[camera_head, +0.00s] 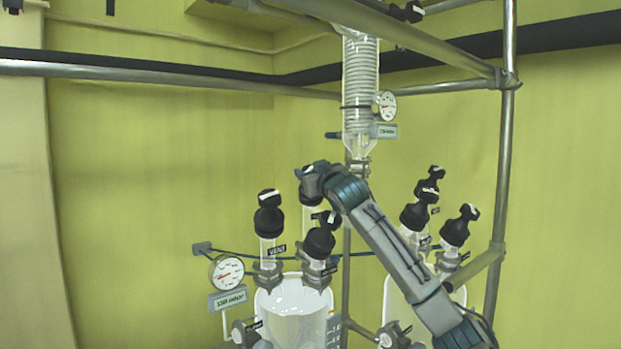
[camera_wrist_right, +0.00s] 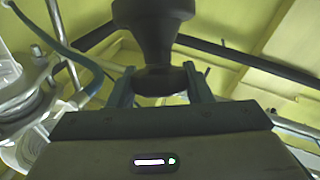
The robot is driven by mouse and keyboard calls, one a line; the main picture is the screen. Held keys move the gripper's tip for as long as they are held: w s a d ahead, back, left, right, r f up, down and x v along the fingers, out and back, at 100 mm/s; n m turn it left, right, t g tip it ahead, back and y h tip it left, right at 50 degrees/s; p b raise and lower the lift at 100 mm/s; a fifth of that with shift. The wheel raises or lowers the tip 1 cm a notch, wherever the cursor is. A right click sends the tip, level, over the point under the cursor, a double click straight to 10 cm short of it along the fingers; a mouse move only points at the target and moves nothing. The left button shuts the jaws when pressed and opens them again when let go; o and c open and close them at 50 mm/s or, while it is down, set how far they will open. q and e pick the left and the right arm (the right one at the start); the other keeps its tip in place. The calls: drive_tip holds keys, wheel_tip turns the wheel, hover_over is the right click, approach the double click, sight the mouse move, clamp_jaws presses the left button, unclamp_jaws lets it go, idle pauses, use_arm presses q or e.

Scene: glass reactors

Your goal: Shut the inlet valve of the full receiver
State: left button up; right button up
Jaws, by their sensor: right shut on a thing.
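My right gripper (camera_head: 312,180) reaches in from the lower right to the black-capped valve (camera_head: 309,198) at the back of the left glass receiver (camera_head: 292,305). In the right wrist view my right gripper (camera_wrist_right: 160,88) is shut on a dark valve handle (camera_wrist_right: 155,40), one finger on each side. The arm hides part of that valve, and its label cannot be read. The right receiver (camera_head: 397,300) is partly behind my arm. My left gripper is not in view.
A valve labelled VENT (camera_head: 268,220) and a front valve (camera_head: 320,240) stand close to the held one. Several black-capped valves (camera_head: 455,228) top the right receiver. A coil condenser (camera_head: 360,85) hangs above, with metal rails (camera_head: 180,78) around. A gauge (camera_head: 226,272) is at left.

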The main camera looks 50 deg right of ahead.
drive_tip(key=shift+m+g+h, duration=0.3)
drive_tip(key=shift+m+h, duration=0.3)
drive_tip(key=o, duration=1)
drive_tip(key=shift+s+d+r+n+t+y+p, duration=0.1)
drive_tip(key=shift+n+t+y+p, duration=0.2)
drive_tip(key=shift+n+y+p, duration=0.6)
drive_tip(key=shift+r+n+t+y+p, duration=0.1)
drive_tip(key=shift+n+t+y+p, duration=0.25)
drive_tip(key=shift+n+y, duration=1)
drive_tip(key=shift+f+n+g+y+p, duration=0.1)
drive_tip(key=shift+n+g+y+p, duration=0.15)
drive_tip(key=shift+n+y+p, duration=1.3)
